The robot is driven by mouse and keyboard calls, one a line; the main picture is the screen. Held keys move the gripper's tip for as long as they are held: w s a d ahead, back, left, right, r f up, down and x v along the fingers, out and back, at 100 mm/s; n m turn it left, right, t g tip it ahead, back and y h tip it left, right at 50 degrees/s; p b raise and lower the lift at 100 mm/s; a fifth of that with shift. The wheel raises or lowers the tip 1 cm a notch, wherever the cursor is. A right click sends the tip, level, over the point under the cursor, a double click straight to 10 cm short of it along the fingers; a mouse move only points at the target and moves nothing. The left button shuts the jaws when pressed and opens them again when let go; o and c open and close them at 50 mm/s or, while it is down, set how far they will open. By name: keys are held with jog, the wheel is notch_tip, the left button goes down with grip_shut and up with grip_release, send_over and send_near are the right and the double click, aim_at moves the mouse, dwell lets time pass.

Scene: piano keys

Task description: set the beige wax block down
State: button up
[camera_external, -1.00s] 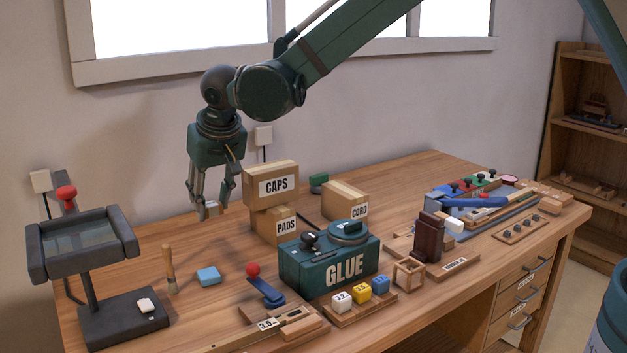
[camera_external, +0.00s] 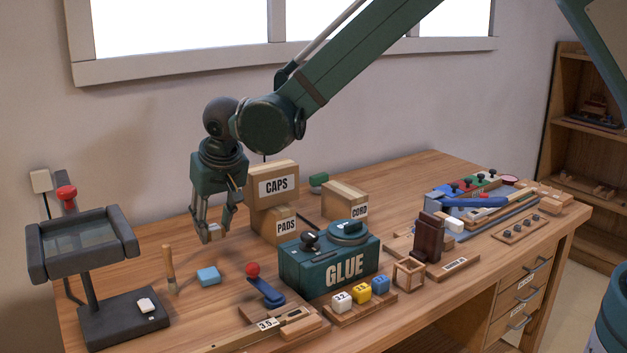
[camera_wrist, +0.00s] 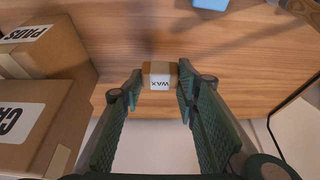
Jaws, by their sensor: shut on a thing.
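The beige wax block (camera_wrist: 160,75) is between my gripper's fingertips, its white WAX label facing the wrist camera. My gripper (camera_external: 212,238) is shut on the block (camera_external: 215,231) and points down over the back left of the wooden bench (camera_external: 150,255). In the wrist view, my gripper (camera_wrist: 158,88) has a fingertip against each side of the block. The block looks close to the bench top, but I cannot tell whether it touches. In the external view the fingers partly hide the block.
The CAPS box (camera_external: 273,184) is stacked on the PADS box (camera_external: 272,225), just right of my gripper. Bare bench lies around the blue block.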

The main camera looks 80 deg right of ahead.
aim_at(216, 231)
jog(key=shift+f, duration=0.1)
jog(key=shift+f, duration=1.85)
jog(key=shift+f+b, duration=0.2)
jog(key=shift+b, duration=0.2)
jog(key=o, duration=0.9)
jog(key=shift+r, duration=0.15)
jog(key=shift+p+v, duration=0.95)
jog(key=shift+v, duration=5.1)
